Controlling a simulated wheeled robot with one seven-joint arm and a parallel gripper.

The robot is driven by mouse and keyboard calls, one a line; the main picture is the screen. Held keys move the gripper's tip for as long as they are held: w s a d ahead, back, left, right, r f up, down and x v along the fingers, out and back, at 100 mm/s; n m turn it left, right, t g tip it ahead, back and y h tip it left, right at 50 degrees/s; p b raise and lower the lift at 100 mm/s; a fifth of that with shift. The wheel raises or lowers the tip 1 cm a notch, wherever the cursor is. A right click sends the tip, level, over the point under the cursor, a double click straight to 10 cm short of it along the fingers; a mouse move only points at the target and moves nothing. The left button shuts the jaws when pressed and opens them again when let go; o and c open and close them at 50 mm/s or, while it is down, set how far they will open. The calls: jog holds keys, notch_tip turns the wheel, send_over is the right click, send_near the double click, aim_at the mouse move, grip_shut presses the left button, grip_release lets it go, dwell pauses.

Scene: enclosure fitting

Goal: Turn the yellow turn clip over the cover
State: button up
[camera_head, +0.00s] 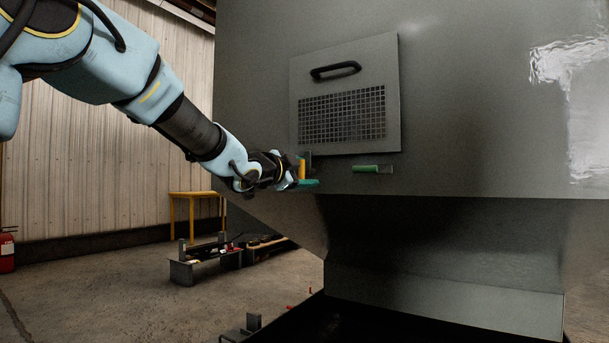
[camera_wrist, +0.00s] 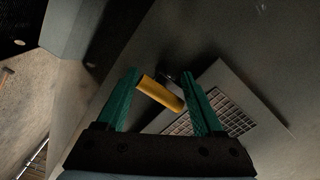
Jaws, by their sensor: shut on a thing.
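The grey cover (camera_head: 345,148) with a black handle and a mesh lies against the large grey enclosure. The yellow turn clip (camera_head: 302,168) is at the cover's lower left corner and looks roughly upright in the head view. My gripper (camera_head: 308,181) is at this clip, its green fingers partly hiding it. In the wrist view, the yellow clip (camera_wrist: 160,93) lies slantwise between the two green fingers of my gripper (camera_wrist: 160,75), which is shut on it. The cover (camera_wrist: 263,108) shows there beside the right finger. Whether the clip overlaps the cover's edge I cannot tell.
A green clip (camera_head: 372,169) lies level just below the cover's lower edge, right of my gripper. The enclosure's face (camera_head: 480,100) is clear to the right. A yellow stand (camera_head: 193,194) and a low metal bench (camera_head: 200,262) are on the floor at left.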

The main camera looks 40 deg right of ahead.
jog(key=shift+s+d+r, duration=0.1)
jog(key=shift+s, duration=0.05)
jog(key=o, duration=1.2)
jog(key=shift+o, duration=0.2)
jog(key=shift+r, duration=0.15)
